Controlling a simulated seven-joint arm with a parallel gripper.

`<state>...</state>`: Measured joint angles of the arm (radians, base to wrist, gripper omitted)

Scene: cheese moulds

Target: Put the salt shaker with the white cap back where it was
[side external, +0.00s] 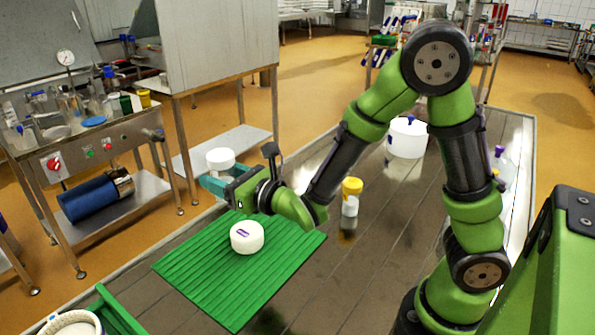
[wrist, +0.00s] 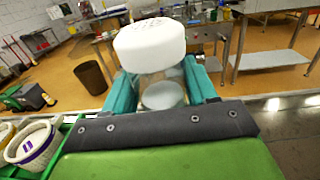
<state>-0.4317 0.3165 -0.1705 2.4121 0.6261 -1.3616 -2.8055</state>
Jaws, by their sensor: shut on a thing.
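My gripper (side external: 213,182) is shut on the salt shaker with the white cap (side external: 220,157) and holds it in the air above the far left part of the green mat. In the wrist view the wide white cap (wrist: 150,44) stands above the teal fingers of my gripper (wrist: 163,88), and its clear body (wrist: 165,95) is between them. The shaker's lower part is hidden by the gripper. A similar shaker with a yellow cap (side external: 351,187) stands upright on the table, right of the mat.
A white round cheese (side external: 247,237) sits on the green ribbed mat (side external: 210,292). A white lidded pot (side external: 407,139) and a purple-topped bottle (side external: 500,168) stand farther back. A green crate (side external: 122,312) with white moulds (wrist: 33,146) is at the lower left. Table around the yellow-capped shaker is clear.

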